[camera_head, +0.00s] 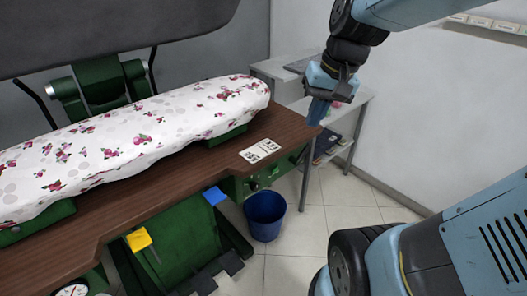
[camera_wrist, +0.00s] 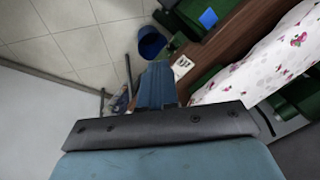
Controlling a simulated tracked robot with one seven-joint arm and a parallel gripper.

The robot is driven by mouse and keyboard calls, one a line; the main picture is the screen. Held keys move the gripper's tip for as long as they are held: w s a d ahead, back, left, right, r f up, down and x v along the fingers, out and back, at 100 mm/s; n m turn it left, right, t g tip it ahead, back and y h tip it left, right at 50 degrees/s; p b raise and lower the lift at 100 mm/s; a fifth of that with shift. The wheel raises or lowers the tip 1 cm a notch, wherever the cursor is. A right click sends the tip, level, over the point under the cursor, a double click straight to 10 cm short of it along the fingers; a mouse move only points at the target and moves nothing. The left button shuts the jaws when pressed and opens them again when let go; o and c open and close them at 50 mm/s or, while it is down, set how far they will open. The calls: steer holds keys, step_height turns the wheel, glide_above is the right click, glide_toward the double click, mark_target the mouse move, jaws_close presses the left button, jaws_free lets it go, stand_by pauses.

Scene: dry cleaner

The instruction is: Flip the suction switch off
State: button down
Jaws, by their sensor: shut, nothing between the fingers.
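My gripper (camera_head: 318,112) is shut and empty, pointing down in the air beyond the right end of the ironing table. In the wrist view its closed blue fingers (camera_wrist: 157,84) are in the middle. A small white plate with dark marks (camera_head: 260,151) lies on the brown tabletop near its right front edge; it also shows in the wrist view (camera_wrist: 182,66), just right of the fingers. Below it, a green panel (camera_head: 235,187) under the table edge carries small dark knob-like parts (camera_head: 253,185). I cannot tell which part is the suction switch. My gripper appears apart from all of these.
A padded board with a floral cover (camera_head: 130,145) lies along the brown table (camera_head: 150,188). Yellow (camera_head: 139,240) and blue (camera_head: 214,196) tabs sit below the front edge. A blue bin (camera_head: 265,215) stands on the floor. A grey shelf table (camera_head: 352,105) stands behind my gripper.

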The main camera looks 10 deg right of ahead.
mark_target(275, 170)
steer(key=w+d+f+m+g+y, duration=0.1)
steer(key=w+f+m+y, duration=1.05)
steer(key=w+f, duration=0.95)
steer(key=d+f+m+t, duration=0.3)
steer(key=f+m+t, duration=0.1)
steer(key=f, duration=0.5)
steer(key=d+f+m+t+h, duration=0.1)
steer(key=d+f+m+t, duration=0.2)
steer(key=f+m, duration=0.3)
steer(key=d+f+m+t+h, duration=0.1)
steer(key=d+f+m+t, duration=0.2)
steer(key=f, duration=1.1)
steer(key=m+t, duration=0.2)
steer(key=shift+w+d+f+t, duration=0.15)
steer(key=shift+d+f+t, duration=0.05)
steer(key=shift+d+t, duration=0.2)
steer(key=x, duration=1.4)
steer(key=shift+w+d+f+h, duration=0.15)
steer(key=shift+w+d+h, duration=0.1)
steer(key=shift+h, duration=0.2)
